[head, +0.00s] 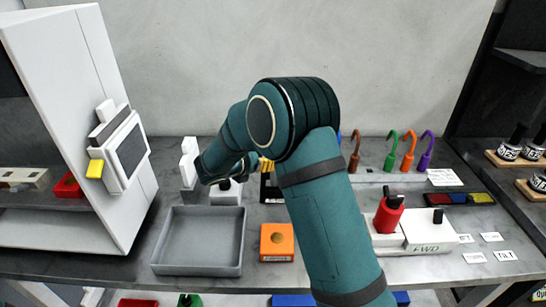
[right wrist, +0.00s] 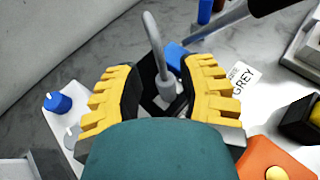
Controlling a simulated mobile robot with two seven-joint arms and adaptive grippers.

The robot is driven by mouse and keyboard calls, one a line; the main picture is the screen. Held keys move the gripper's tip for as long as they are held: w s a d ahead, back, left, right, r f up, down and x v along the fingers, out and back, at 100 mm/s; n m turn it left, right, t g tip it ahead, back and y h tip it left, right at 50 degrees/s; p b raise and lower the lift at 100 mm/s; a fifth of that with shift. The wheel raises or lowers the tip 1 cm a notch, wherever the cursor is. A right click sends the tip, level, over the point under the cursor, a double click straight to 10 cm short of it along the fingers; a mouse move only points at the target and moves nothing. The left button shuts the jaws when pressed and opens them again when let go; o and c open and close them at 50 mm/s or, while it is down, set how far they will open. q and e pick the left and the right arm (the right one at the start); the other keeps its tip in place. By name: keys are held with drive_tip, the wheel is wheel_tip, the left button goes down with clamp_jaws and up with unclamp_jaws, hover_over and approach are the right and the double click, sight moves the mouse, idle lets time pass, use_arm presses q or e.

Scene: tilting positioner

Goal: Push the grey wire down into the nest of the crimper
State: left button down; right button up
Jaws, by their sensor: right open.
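The grey wire (right wrist: 155,45), a hooked rod with a thicker grey collar at its foot, stands between the fingers of my right gripper (right wrist: 165,90) in the right wrist view. The gripper's yellow ribbed fingers are open on either side of it. The wire's foot is over a dark block, mostly hidden by the fingers; I cannot tell how deep it sits or which part is the crimper's nest. A "GREY" card (right wrist: 243,77) lies beside it. In the head view my arm hides the wire, and only a little yellow of the right gripper (head: 265,165) shows. My left gripper is not in view.
An orange button box (head: 277,242) and an empty grey tray (head: 198,240) are in front. Brown, green, orange and purple hooked wires (head: 408,150) stand at the back right.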

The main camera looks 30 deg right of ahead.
drive_tip(key=v, duration=0.7)
drive_tip(key=shift+a, duration=0.25)
